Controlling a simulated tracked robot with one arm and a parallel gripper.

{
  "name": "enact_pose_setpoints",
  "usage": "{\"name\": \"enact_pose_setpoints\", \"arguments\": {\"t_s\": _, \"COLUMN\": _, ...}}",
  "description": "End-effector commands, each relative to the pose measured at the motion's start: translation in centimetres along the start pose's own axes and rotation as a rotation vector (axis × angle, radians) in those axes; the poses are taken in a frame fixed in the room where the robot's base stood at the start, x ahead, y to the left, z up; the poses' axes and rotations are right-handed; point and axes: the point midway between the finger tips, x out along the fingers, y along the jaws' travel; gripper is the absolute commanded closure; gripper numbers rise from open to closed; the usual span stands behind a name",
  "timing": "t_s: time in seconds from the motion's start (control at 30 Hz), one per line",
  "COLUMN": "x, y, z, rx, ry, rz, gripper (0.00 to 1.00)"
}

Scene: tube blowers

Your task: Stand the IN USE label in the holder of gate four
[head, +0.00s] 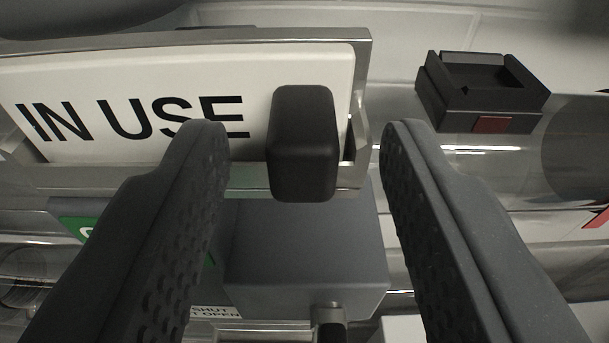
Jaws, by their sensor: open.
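The IN USE label (75,95) is a white plate with black letters at the upper left. It sits inside a metal-framed holder (362,90). A black block-like grip (303,140) stands out from the label's right end. My gripper (305,140) is open, with one dark ridged finger on each side of that grip in the picture. The fingers appear apart from the grip. The left finger hides part of the label's lower edge. I cannot tell which gate this holder belongs to.
A grey box (305,260) lies below the holder. A green sign (75,228) is partly hidden behind my left finger. A small sign (215,312) reads SHUT and OPEN. A dark open-topped bracket (480,90) with a red mark sits on a clear tube (470,160) at right.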

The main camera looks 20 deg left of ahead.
Motion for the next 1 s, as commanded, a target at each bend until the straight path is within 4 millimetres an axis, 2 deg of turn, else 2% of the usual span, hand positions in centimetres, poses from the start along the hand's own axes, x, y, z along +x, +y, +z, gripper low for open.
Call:
{"name": "enact_pose_setpoints", "arguments": {"t_s": 0.17, "x": -1.5, "y": 0.1, "z": 0.0, "rx": 0.002, "ry": 0.001, "rz": 0.003, "gripper": 0.59}}
{"name": "enact_pose_setpoints", "arguments": {"t_s": 0.7, "x": -11.1, "y": 0.2, "z": 0.2, "rx": 0.000, "ry": -0.002, "rz": 0.004, "gripper": 0.59}}
{"name": "enact_pose_setpoints", "arguments": {"t_s": 1.0, "x": -13.5, "y": 0.0, "z": 0.1, "rx": 0.000, "ry": 0.000, "rz": 0.000, "gripper": 0.59}}
